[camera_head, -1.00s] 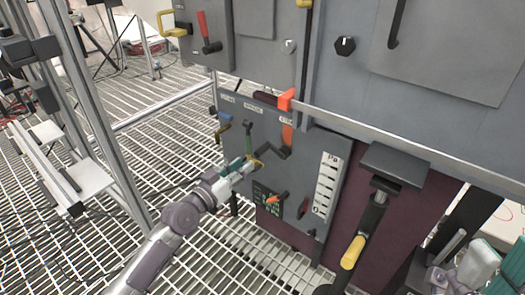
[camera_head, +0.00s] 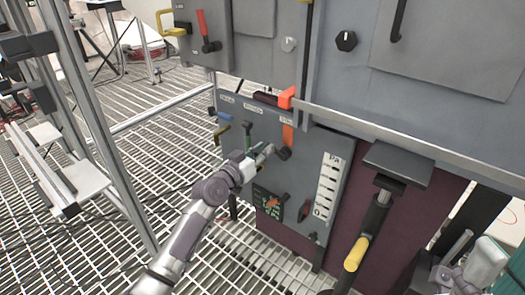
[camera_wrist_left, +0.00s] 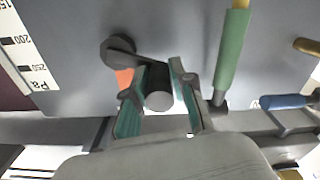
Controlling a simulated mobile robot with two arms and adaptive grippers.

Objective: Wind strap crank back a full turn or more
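The strap crank (camera_head: 284,153) is a dark crank on the grey lower panel, just below a hanging orange strap (camera_head: 288,133). In the left wrist view its hub (camera_wrist_left: 118,50) is at upper left, and a short arm runs to a dark cylindrical handle (camera_wrist_left: 159,88). My left gripper (camera_head: 262,153) is at this handle. In the left wrist view its green-padded fingers (camera_wrist_left: 157,98) lie close on both sides of the handle and look shut on it. Exact finger contact is partly hidden. My right gripper (camera_head: 458,274) is at the lower right edge, its fingers unclear.
A green-handled lever (camera_head: 247,135) stands close beside my left gripper, with a blue handle (camera_head: 223,115) farther left. A small red-handled lever (camera_head: 273,202) and a white Pa scale (camera_head: 328,185) are lower on the panel. A yellow-gripped lever (camera_head: 355,254) stands at right.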

